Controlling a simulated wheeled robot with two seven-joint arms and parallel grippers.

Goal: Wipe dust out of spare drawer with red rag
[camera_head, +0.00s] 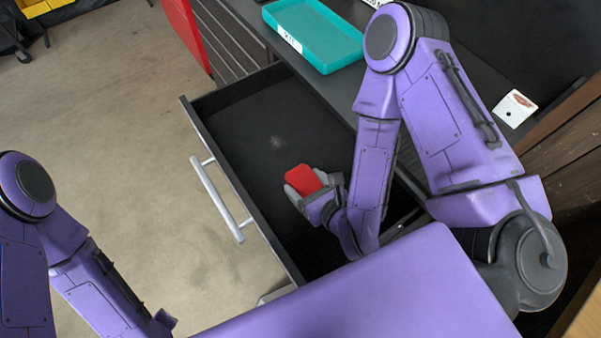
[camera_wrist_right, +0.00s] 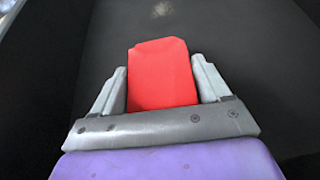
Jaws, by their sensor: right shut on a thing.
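The spare drawer (camera_head: 240,105) is pulled open, with a black inside and a silver handle on its front. My right gripper (camera_head: 303,182) is inside the drawer, shut on the red rag (camera_wrist_right: 160,72), nearer the robot than the dust. The rag also shows in the head view (camera_head: 302,178). Whether the rag touches the drawer floor I cannot tell. My left arm is at the lower left; its gripper is not clearly visible.
A teal tray (camera_head: 318,38) with a white label sits on the counter behind the drawer. A red panel (camera_head: 187,32) stands at the drawer's far left. A white card-like item (camera_head: 514,108) lies at the right. The floor left of the drawer is clear.

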